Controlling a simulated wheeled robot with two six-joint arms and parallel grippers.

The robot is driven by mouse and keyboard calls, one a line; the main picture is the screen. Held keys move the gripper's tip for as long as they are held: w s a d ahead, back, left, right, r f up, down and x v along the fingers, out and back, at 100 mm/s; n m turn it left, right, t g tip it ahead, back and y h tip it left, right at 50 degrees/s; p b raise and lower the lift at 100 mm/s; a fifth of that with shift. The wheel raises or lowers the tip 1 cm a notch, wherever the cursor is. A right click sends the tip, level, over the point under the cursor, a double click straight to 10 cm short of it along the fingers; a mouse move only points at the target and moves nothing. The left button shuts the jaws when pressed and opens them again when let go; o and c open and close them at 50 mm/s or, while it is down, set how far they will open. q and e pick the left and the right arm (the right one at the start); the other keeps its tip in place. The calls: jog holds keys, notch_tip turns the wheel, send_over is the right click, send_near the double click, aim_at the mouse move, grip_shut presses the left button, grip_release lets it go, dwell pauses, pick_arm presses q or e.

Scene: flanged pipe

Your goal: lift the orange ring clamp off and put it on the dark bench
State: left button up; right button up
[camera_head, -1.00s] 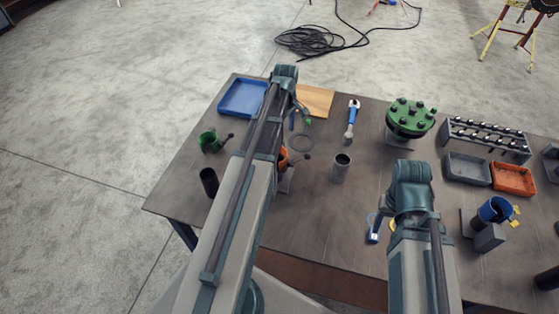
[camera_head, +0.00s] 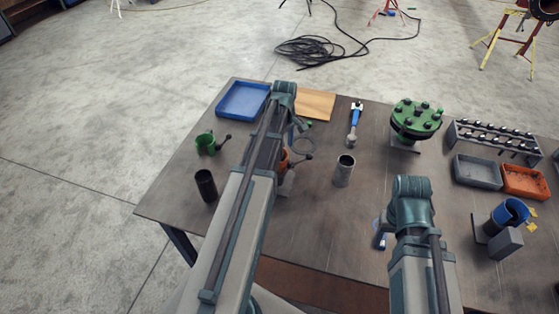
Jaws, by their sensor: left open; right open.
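The orange ring clamp (camera_head: 285,162) is on the bench just right of my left arm, which hides much of it. Its dark handle (camera_head: 304,158) sticks out to the right. A grey piece (camera_head: 287,184) shows just below it; I cannot tell how the clamp sits on it. The dark bench (camera_head: 335,215) spans the middle and right of the view. My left arm reaches over the bench beside the clamp, and its gripper is hidden behind the arm. My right arm reaches over the front of the bench; its gripper is hidden too.
A green clamp (camera_head: 206,143), black cylinder (camera_head: 205,184), blue tray (camera_head: 243,100) and wooden board (camera_head: 316,104) are on the left half.

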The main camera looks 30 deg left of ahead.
pick_arm(q)
grip_shut()
dwell(0.3)
dwell(1.1)
